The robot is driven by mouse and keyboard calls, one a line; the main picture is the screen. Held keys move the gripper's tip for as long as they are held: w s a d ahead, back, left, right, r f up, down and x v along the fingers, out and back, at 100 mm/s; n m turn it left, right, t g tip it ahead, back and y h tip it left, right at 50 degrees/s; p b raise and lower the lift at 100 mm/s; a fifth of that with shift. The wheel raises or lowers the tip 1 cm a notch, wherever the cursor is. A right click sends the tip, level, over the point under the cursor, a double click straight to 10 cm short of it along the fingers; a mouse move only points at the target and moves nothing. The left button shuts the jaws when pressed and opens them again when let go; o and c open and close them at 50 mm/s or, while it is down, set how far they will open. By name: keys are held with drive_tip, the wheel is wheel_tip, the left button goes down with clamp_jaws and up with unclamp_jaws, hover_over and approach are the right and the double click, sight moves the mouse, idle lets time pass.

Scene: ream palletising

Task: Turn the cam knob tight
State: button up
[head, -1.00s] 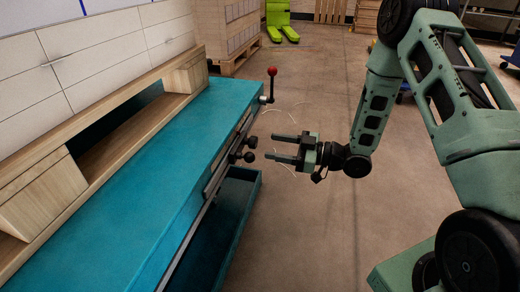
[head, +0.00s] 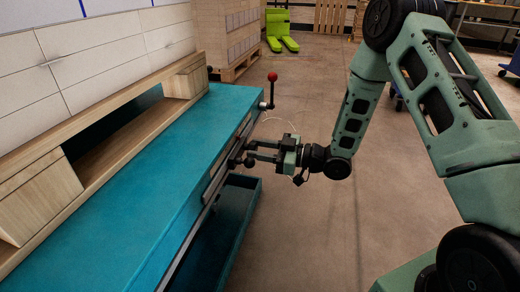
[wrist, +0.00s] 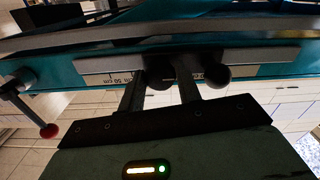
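Two dark round knobs sit on the front rail of the teal bench (head: 150,190). In the head view one knob (head: 248,162) is right at my fingertips and the other (head: 233,163) is just left of it. In the wrist view one dark knob (wrist: 160,72) shows between my fingers and another (wrist: 217,77) just right of the right finger. My gripper (head: 256,151) is open, its fingers apart and reaching to the rail. In the wrist view the fingers (wrist: 160,88) straddle the middle knob. Whether they touch it is hard to tell.
A lever with a red ball (head: 272,76) stands at the bench's far corner and also shows in the wrist view (wrist: 48,130). A printed scale (wrist: 110,79) runs along the rail. An open teal drawer (head: 245,190) juts out below.

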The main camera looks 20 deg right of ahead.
drive_tip(key=shift+r+m+p, duration=0.1)
drive_tip(key=shift+m+p, duration=0.2)
drive_tip(key=shift+p, duration=0.15)
drive_tip(key=m+p, duration=0.2)
drive_tip(key=p, duration=0.1)
drive_tip(key=shift+r+p, duration=0.2)
drive_tip(key=shift+p, duration=0.2)
drive_tip(key=m+p, duration=0.5)
drive_tip(key=m, duration=0.1)
drive_tip(key=shift+f+p, duration=0.1)
drive_tip(key=shift+p, duration=0.3)
drive_tip(key=m+p, duration=0.3)
drive_tip(key=m, duration=0.1)
drive_tip(key=shift+f, duration=0.1)
drive_tip(key=m+p, duration=0.2)
drive_tip(key=m, duration=0.3)
drive_tip(key=shift+s+f, duration=0.1)
drive_tip(key=shift+f, duration=0.05)
drive_tip(key=shift+m, duration=0.3)
drive_tip(key=o, duration=1)
